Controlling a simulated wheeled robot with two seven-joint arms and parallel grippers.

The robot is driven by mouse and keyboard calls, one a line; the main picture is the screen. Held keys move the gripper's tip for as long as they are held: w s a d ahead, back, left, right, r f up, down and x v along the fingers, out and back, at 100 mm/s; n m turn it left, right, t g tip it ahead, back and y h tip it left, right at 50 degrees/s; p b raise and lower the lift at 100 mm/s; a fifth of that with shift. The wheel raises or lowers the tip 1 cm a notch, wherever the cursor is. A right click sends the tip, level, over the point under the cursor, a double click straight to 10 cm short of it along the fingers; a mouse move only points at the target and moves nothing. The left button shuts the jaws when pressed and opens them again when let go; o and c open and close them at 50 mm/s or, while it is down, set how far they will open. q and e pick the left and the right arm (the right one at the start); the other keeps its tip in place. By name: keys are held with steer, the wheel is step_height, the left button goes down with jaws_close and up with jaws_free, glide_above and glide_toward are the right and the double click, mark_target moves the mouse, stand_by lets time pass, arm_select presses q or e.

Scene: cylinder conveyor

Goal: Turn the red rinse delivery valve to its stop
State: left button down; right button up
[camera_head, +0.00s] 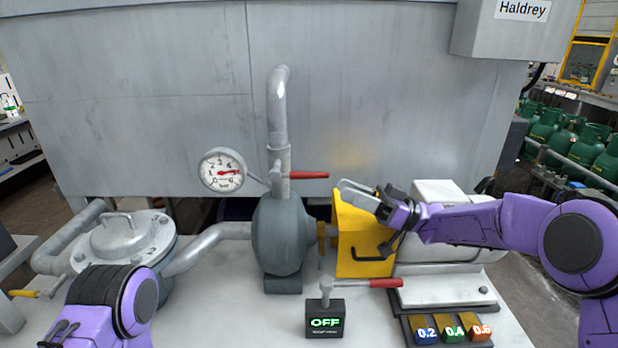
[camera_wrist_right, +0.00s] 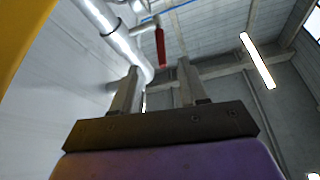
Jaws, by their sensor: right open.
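The red valve handle (camera_head: 308,175) sticks out level to the right from the grey vertical pipe (camera_head: 279,110) above the pump. My right gripper (camera_head: 358,192) is open and empty, to the right of the handle and a little lower, apart from it. In the right wrist view the red handle (camera_wrist_right: 160,47) shows beyond and between my two fingers (camera_wrist_right: 157,85). My left arm comes in at the bottom left; dark parts of my left gripper (camera_head: 62,332) show at the frame's edge, and its fingers cannot be made out.
A pressure gauge (camera_head: 223,171) sits left of the pipe. The grey pump (camera_head: 283,238) and yellow guard (camera_head: 362,240) stand below. A box reading OFF (camera_head: 325,320) has a second red-handled lever (camera_head: 372,284). Blocks marked 0.2, 0.4 and 0.6 (camera_head: 454,329) lie at the front right.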

mark_target(308, 175)
steer(key=p+x, duration=0.3)
steer(key=x, duration=0.6)
steer(key=shift+d+r, duration=0.1)
steer(key=shift+r, duration=0.05)
steer(key=shift+a+p, duration=0.35)
steer(key=shift+a, duration=0.1)
jaws_close()
